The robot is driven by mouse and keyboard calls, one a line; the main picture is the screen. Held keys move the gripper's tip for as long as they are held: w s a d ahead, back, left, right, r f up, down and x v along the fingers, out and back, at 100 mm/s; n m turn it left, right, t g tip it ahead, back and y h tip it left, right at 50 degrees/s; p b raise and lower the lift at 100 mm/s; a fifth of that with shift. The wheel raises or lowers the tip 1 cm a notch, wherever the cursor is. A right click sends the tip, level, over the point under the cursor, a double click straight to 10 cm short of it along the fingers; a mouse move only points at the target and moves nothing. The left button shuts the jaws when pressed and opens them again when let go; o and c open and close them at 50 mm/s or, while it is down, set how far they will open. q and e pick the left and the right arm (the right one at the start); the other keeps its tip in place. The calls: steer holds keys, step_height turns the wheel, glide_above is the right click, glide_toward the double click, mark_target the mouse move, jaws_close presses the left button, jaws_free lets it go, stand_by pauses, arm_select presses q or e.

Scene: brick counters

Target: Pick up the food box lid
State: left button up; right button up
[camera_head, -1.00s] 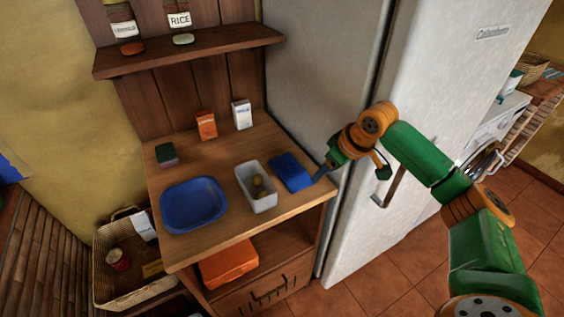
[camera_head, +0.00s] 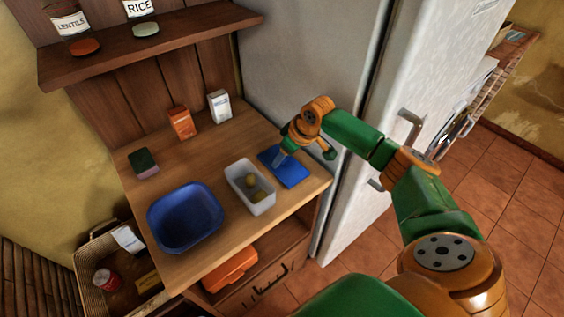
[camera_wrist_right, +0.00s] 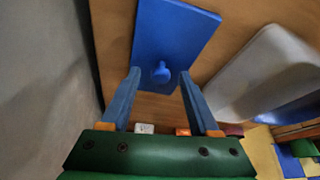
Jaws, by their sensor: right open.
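The food box lid (camera_head: 291,171) is a flat blue rectangle lying on the wooden counter, near its right end. My right gripper (camera_head: 278,163) is over the lid, pointing down. In the wrist view the right gripper (camera_wrist_right: 155,80) is open, with one blue finger on each side of the knob's line and nothing between them. The white food box (camera_head: 236,190) stands open left of the lid, with yellowish round food inside. My left gripper is not in view.
A blue basin (camera_head: 184,241) stands at the counter's left front. A sponge (camera_head: 143,163), an orange carton (camera_head: 182,122) and a white carton (camera_head: 219,105) stand behind. The fridge (camera_head: 310,60) rises close on the right, and a shelf (camera_head: 150,42) hangs above.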

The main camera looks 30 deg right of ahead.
steer(key=shift+s+r, duration=0.1)
steer(key=shift+s, duration=0.1)
jaws_close()
steer(key=shift+w, duration=0.1)
